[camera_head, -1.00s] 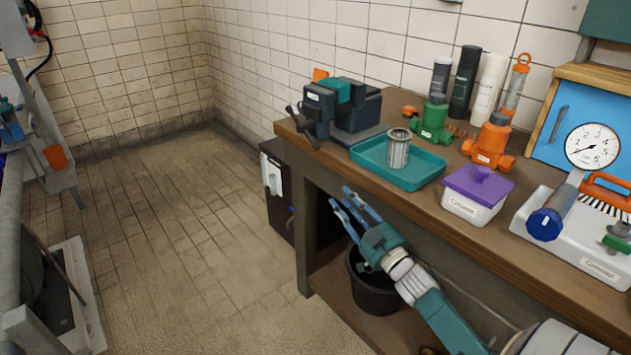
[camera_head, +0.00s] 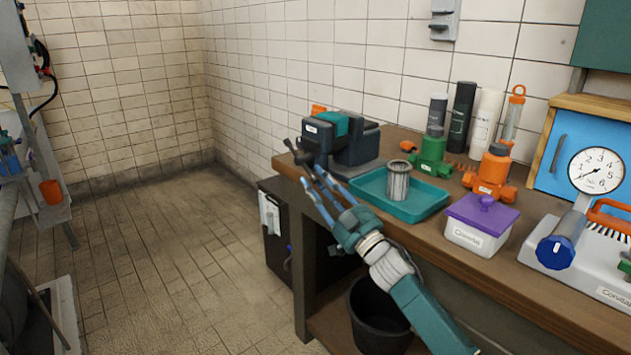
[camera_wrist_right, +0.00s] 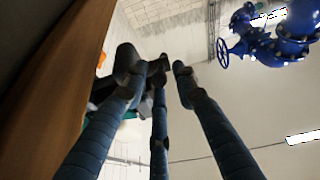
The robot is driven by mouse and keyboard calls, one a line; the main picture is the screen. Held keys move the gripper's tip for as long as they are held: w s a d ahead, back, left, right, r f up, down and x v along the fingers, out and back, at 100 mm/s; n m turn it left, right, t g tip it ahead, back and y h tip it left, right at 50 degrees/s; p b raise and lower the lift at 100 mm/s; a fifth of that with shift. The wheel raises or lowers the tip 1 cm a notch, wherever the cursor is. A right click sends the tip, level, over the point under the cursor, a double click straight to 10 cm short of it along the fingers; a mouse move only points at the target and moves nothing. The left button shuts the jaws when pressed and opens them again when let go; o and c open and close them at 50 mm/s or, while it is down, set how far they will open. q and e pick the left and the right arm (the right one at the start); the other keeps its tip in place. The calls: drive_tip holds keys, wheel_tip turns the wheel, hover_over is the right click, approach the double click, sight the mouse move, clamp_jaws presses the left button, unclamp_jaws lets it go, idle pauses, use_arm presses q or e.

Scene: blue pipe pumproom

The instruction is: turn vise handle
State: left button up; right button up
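The vise (camera_head: 350,146), dark blue-grey with a teal part on top, sits at the left end of the workbench. Its dark bar handle (camera_head: 294,150) sticks out at the left, over the bench end. My right gripper (camera_head: 314,183) reaches up from below, with its blue fingers spread just under the handle. In the right wrist view the dark handle (camera_wrist_right: 128,62) shows at the tips of my fingers (camera_wrist_right: 160,85). The fingers stand apart and look open; whether one touches the handle I cannot tell. My left gripper is not in view.
On the workbench (camera_head: 420,218) a teal tray (camera_head: 425,198) holds a metal mesh cylinder (camera_head: 397,182), close right of the vise. A purple-lidded box (camera_head: 478,222) and orange and green fittings stand farther right. A black bucket (camera_head: 375,320) is below. The floor at left is open.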

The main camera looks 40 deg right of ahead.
drive_tip(key=shift+w+r, duration=0.15)
drive_tip(key=shift+w, duration=0.25)
drive_tip(key=shift+c, duration=0.5)
clamp_jaws()
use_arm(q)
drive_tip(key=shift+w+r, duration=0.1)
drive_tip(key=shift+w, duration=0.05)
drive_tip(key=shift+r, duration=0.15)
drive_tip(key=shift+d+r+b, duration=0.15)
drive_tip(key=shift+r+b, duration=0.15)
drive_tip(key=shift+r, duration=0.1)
